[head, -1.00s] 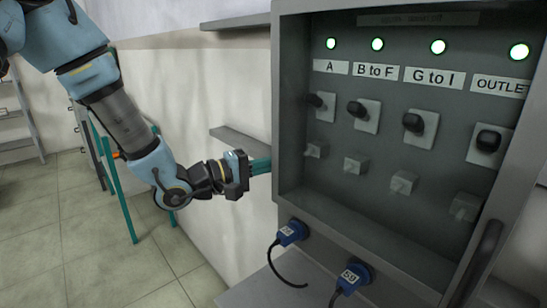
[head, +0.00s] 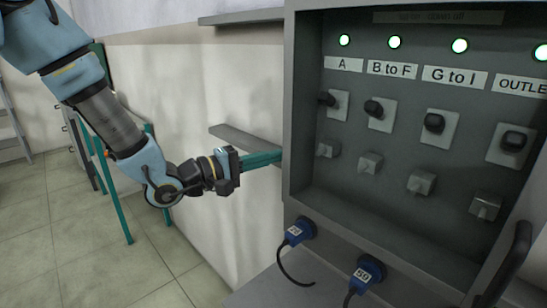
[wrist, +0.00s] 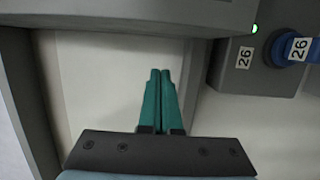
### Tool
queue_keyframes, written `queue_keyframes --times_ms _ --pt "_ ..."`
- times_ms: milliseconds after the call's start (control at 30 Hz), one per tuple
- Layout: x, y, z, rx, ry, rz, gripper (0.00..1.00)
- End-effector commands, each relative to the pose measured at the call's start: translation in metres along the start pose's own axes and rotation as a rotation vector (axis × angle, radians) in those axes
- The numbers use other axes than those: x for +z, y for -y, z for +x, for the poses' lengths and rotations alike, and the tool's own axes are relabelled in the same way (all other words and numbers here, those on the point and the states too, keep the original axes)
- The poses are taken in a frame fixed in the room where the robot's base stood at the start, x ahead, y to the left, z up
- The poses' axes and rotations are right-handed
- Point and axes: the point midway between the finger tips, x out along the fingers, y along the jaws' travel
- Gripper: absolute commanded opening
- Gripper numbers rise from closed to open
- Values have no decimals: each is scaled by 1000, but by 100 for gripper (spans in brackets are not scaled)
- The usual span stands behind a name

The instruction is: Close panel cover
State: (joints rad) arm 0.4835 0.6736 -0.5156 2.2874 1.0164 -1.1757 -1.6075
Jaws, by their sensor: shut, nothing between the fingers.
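The grey electrical panel (head: 302,120) stands open at the right of the head view, its lit lamps, labels and black switches uncovered. A grey edge with a black handle (head: 508,262) slants up at the lower right; it looks like part of the swung-open cover, mostly out of frame. My gripper (head: 280,156) is left of the panel, its teal fingers pointing at the panel's left side. Whether the tips touch the panel is unclear. In the wrist view the fingers (wrist: 160,72) are together and empty, in front of a pale surface.
Two blue plugs (head: 299,231) (head: 367,273) with black cables hang under the panel. A grey wall ledge (head: 235,138) is behind my gripper. In the wrist view, a blue plug (wrist: 296,47) marked 26 is at the right. Tiled floor (head: 95,250) is clear at lower left.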

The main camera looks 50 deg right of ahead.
Motion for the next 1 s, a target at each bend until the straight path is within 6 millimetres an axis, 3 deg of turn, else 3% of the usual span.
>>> queue_keyframes --times_ms 500,867,1000 --pt "-1 1 -75 1 -1 2 0" --pt "-1 0 -85 -2 -2 3 0" --pt "-23 13 -97 -90 -88 79 0"
